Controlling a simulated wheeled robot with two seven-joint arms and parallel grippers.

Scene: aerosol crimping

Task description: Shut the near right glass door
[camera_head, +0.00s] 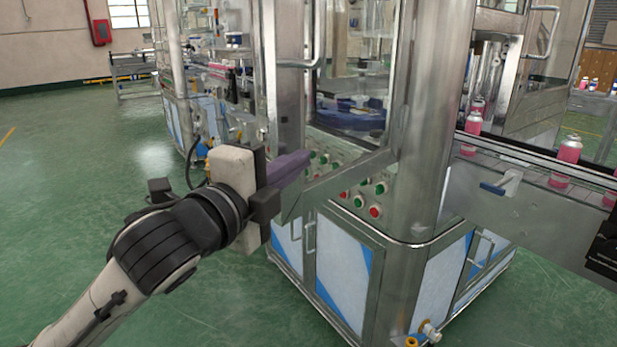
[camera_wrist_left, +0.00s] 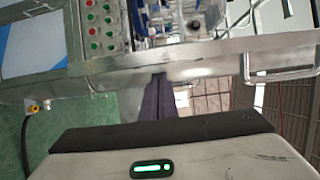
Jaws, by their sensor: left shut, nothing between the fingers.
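The near right glass door (camera_head: 333,184) is a metal-framed pane on the steel machine. It stands ajar, with its lower frame slanting out in front of the button panel. Its bar handle (camera_head: 301,62) is on the left upright; the handle also shows in the left wrist view (camera_wrist_left: 279,80). My left gripper (camera_head: 305,162) is shut and empty, its purple-grey fingers pointing at the lower part of the door's free edge. In the left wrist view the fingertips (camera_wrist_left: 158,80) end right at the metal frame (camera_wrist_left: 200,62); I cannot tell whether they touch. My right gripper is not in view.
A steel corner post (camera_head: 420,130) stands right of the door. A panel of red and green buttons (camera_head: 365,198) is below and behind it. A conveyor with pink cans (camera_head: 568,150) runs at the right. Green floor (camera_head: 80,190) is clear at the left.

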